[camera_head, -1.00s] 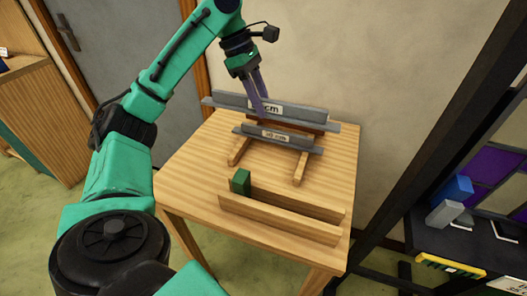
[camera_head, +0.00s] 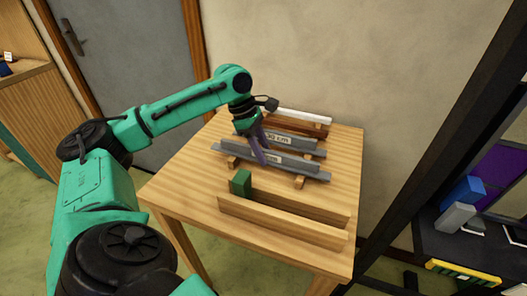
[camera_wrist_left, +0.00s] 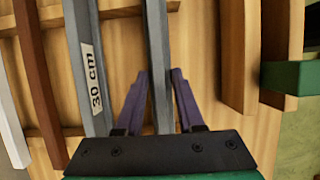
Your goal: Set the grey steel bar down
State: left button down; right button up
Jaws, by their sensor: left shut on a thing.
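The held grey steel bar (camera_head: 312,174) lies level across the front of the wooden rack rails (camera_head: 299,183). I cannot tell whether it touches them. My left gripper (camera_head: 262,158) is shut on it near its middle, coming from above. In the left wrist view the bar (camera_wrist_left: 157,45) runs between the purple fingers (camera_wrist_left: 158,88). Just behind it a second grey bar (camera_head: 308,147), labelled 30 cm, lies parallel on the rack, with a gap between them. Its label (camera_wrist_left: 91,75) reads clearly in the left wrist view. My right gripper is out of view.
A brown bar (camera_head: 318,131) and a white bar (camera_head: 305,115) lie farther back on the rack. In front stands a wooden trough (camera_head: 280,222) with a green block (camera_head: 240,182) at its left end. Bare wooden table (camera_head: 180,185) shows at the left.

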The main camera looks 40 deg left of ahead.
pick_arm(q)
jog(key=c, duration=0.5)
grip_release()
jog(key=shift+f, duration=0.1)
jog(key=p+v, duration=0.1)
jog(key=v, duration=1)
jog(key=shift+d+r+p, duration=0.1)
jog(key=shift+r+p, duration=0.3)
jog(key=shift+r, duration=0.05)
jog(key=shift+s+r, duration=0.1)
jog(key=shift+r, duration=0.2)
